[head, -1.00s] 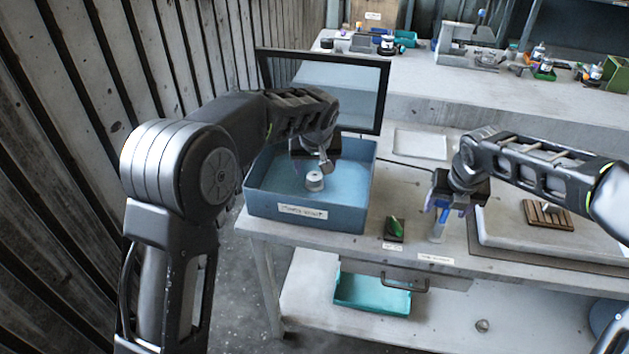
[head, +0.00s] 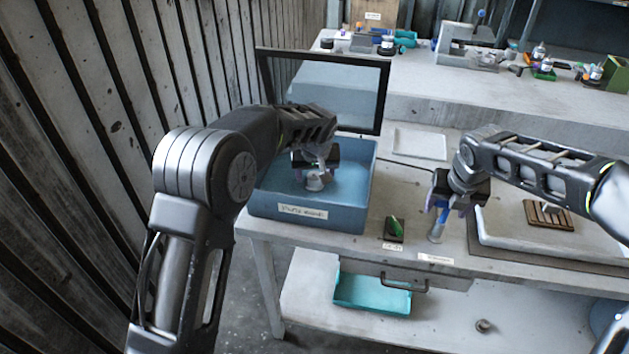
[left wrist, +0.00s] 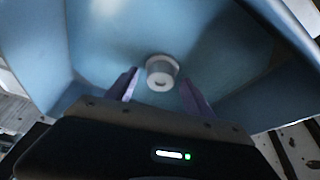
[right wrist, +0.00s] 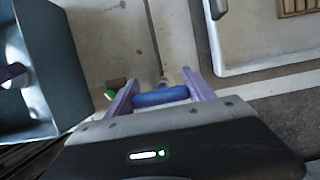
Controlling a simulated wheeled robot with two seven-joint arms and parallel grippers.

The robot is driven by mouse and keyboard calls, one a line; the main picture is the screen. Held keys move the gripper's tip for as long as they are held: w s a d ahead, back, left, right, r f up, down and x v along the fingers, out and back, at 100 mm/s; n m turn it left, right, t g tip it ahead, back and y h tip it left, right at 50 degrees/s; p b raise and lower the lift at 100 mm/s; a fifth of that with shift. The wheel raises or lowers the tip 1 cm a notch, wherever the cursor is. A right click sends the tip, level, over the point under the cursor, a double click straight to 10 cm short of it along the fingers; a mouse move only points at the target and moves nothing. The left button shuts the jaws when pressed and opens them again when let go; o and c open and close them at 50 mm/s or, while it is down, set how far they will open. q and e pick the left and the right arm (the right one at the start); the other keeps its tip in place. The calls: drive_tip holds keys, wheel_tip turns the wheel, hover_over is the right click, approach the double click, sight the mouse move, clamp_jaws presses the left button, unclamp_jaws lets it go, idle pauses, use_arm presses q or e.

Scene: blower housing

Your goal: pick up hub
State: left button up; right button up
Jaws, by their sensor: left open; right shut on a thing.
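The hub (head: 315,182) is a small pale grey cylinder on the floor of the blue bin (head: 300,213). In the left wrist view the hub (left wrist: 161,71) stands just beyond and between the fingertips, with a dark hole or mark on its face. My left gripper (head: 314,173) points down into the bin, open, with its fingers partly around the hub's top in the head view; contact cannot be told. My right gripper (right wrist: 160,92) is shut on a blue-handled tool (right wrist: 160,96), held upright over the bench front; its lower end (head: 435,236) is pale.
The bin's walls surround my left gripper. A dark-framed panel (head: 322,88) stands behind the bin. A small holder with a green item (head: 395,229) lies between bin and right gripper. A white tray (head: 490,232) with a brown slatted block (head: 548,214) is at right.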

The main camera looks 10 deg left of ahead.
use_arm(q)
drive_tip(key=shift+c, duration=0.5)
clamp_jaws()
idle(0.4)
